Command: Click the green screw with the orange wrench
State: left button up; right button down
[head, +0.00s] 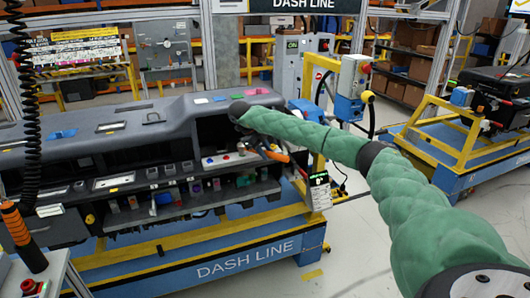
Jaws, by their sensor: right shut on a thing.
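My right gripper (268,152) is at the right end of the dashboard module, in front of its open bay. It is shut on the orange wrench (277,154), which shows only as a small orange patch at the jaws. The rest of the wrench is too small or hidden to make out. The dashboard module (150,122) is a long dark grey body. I cannot pick out the green screw for certain; small green spots show in the bay near the gripper. My left gripper is out of view.
The module rests on a blue and yellow cart (245,245) marked DASH LINE. An orange and black tool (20,230) hangs from a coiled black cable at left. A small display (319,190) stands at the cart's right end.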

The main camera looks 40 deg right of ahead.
jog(key=shift+w+d+n, duration=0.15)
jog(key=shift+d+n, duration=0.15)
jog(key=shift+r, duration=0.15)
